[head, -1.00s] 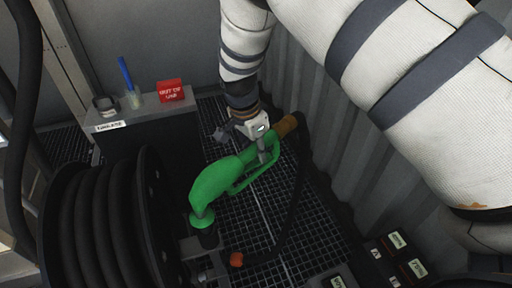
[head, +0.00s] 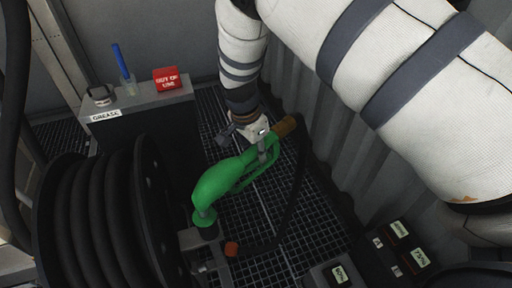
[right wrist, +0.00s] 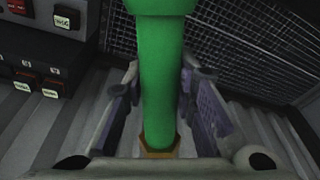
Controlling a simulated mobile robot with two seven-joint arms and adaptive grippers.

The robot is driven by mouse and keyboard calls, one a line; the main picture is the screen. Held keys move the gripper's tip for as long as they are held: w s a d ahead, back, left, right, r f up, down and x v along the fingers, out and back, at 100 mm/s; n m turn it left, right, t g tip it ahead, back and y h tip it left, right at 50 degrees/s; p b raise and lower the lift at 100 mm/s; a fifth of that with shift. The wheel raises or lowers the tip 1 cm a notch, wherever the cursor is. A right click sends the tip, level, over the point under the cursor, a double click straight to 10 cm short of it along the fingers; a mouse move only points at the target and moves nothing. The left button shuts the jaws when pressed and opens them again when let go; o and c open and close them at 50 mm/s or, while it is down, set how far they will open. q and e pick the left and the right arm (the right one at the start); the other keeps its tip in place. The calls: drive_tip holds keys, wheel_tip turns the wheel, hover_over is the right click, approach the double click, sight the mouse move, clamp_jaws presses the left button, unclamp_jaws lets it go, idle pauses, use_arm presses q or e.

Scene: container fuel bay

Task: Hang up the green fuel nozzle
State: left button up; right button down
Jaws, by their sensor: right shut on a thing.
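The green fuel nozzle (head: 222,182) is in the middle of the head view, slanting down to the left. My right gripper (head: 263,150) is shut on its handle, near the brown hose fitting (head: 286,126). The right wrist view shows the green handle (right wrist: 159,80) between the two fingers. The nozzle's lower end, with a green collar (head: 203,217), is at a dark holder (head: 209,232) on a grey bracket beside the reel. I cannot tell how deep the spout sits in it. My left gripper is not in view.
A black hose reel (head: 105,220) stands at lower left. A dark hose (head: 297,190) loops over the grating. A corrugated wall and labelled switch boxes (head: 400,240) are on the right.

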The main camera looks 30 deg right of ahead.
drive_tip(key=c, duration=1.2)
unclamp_jaws()
drive_tip(key=shift+c, duration=0.2)
drive_tip(key=v, duration=1.2)
drive_tip(key=shift+r, duration=0.1)
